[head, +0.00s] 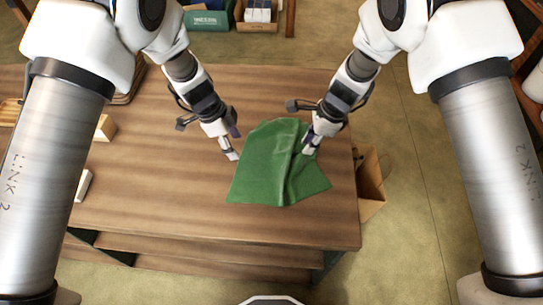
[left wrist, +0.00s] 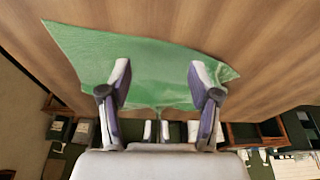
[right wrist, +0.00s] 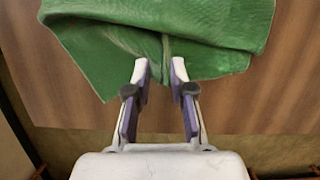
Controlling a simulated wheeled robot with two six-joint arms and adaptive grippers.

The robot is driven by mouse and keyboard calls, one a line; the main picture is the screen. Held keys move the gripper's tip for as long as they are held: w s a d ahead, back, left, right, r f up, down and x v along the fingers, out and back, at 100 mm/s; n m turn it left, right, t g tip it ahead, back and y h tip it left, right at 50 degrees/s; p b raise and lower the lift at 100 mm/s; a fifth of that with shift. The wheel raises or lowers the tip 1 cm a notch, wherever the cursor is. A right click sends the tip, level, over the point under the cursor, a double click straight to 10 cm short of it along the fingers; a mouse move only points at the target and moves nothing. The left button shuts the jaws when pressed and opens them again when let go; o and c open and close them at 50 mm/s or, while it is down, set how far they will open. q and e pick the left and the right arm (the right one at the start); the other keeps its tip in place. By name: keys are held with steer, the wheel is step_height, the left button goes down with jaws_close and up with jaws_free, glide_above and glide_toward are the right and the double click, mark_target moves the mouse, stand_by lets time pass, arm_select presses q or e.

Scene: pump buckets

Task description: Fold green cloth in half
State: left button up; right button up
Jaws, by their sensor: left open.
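The green cloth (head: 262,170) lies on the wooden table near its right end, with raised creases running through its right part. It also shows in the left wrist view (left wrist: 150,62) and the right wrist view (right wrist: 215,35). My left gripper (head: 233,156) is open and empty at the cloth's left edge; its fingers (left wrist: 158,75) stand wide apart over the cloth. My right gripper (head: 309,151) is at the cloth's upper right, by a crease. Its fingertips (right wrist: 160,68) are partly apart, with a cloth fold near and between them; firm contact does not show.
The wooden table (head: 150,190) has free room to the left of the cloth. Light blocks (head: 104,128) lie at its left side. A cardboard box (head: 370,180) stands on the floor beyond the right edge. Bins (head: 208,20) stand behind the table.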

steer(key=o, duration=1.3)
arm_select(q)
step_height(320, 180, up, 9)
steer(key=p, duration=0.8)
steer(key=shift+f, duration=0.2)
arm_select(e)
steer(key=shift+h, duration=0.8)
steer(key=r, duration=0.3)
steer(key=d+r, duration=0.1)
steer(key=r, duration=0.1)
steer(key=shift+r, duration=0.4)
steer(key=shift+r, duration=0.1)
